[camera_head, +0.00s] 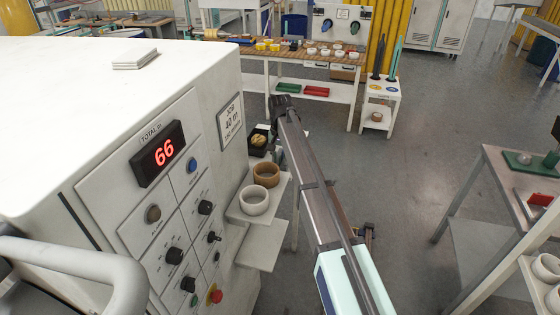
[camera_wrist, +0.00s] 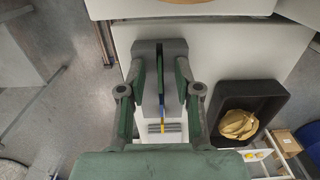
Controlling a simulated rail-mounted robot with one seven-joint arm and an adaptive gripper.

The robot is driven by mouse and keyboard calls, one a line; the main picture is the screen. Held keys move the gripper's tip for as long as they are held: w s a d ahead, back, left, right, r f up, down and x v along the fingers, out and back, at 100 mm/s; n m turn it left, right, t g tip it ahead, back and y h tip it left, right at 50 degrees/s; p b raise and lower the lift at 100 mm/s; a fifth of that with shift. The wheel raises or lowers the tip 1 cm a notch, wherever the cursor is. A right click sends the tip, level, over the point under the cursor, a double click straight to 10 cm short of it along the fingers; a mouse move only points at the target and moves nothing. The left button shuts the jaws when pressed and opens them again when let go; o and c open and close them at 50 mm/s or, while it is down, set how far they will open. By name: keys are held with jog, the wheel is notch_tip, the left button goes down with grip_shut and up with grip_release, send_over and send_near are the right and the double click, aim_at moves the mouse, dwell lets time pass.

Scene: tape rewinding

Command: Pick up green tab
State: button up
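I cannot tell whether this is the green tab or a part of the gripper. A narrow blue and yellow piece (camera_wrist: 163,104) shows just below it. In the camera_head view my gripper (camera_head: 283,102) is small and dark at the far end of my arm, beyond the white machine's right side. I cannot make out the green tab for certain in either view.
The white machine (camera_head: 228,75) has a red "66" display (camera_head: 164,153). Its side shelf holds a brown ring (camera_head: 266,170) and a white ring (camera_head: 254,205). A black tray (camera_wrist: 250,101) with tan pieces lies right of my gripper. A workbench (camera_head: 290,58) stands behind.

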grip_shut()
dwell(0.3)
notch_tip(320, 180, up, 20)
jog(key=b, duration=0.5)
